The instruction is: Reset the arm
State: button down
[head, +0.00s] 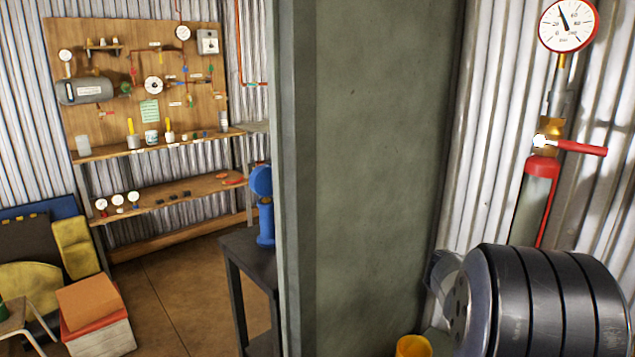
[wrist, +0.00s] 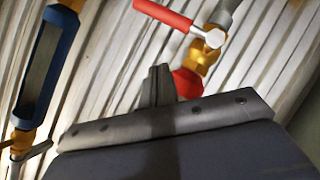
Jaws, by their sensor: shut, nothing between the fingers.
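My gripper (wrist: 159,78) shows in the wrist view as a narrow pair of grey fingers, shut together with nothing between them. It points toward the corrugated wall, in front of the pipework. Beyond it and to its right in the picture are a brass valve (wrist: 200,58) and its red lever (wrist: 165,15). A red fitting (wrist: 187,84) shows just beside the fingers; I cannot tell whether they touch it. In the head view, my dark arm link fills the lower right and my gripper cannot be made out.
The head view shows a round gauge (head: 567,25) above a red lever (head: 580,148) on the right wall. A grey-green pillar (head: 365,160) stands left of my arm. A yellow object (head: 413,346) is low beside it. A blue-framed part (wrist: 47,65) is at left in the wrist view.

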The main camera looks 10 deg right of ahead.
jog(key=w+n+h+p, duration=0.1)
jog(key=p, duration=0.2)
jog(key=w+a+n+g+h+p, duration=0.1)
jog(key=p, duration=0.3)
jog(key=w+a+n+g+h+p, duration=0.1)
jog(key=n+p, duration=0.1)
jog(key=p, duration=0.2)
jog(key=shift+w+r, duration=0.25)
jog(key=shift+w, duration=0.1)
jog(key=shift+f, duration=0.1)
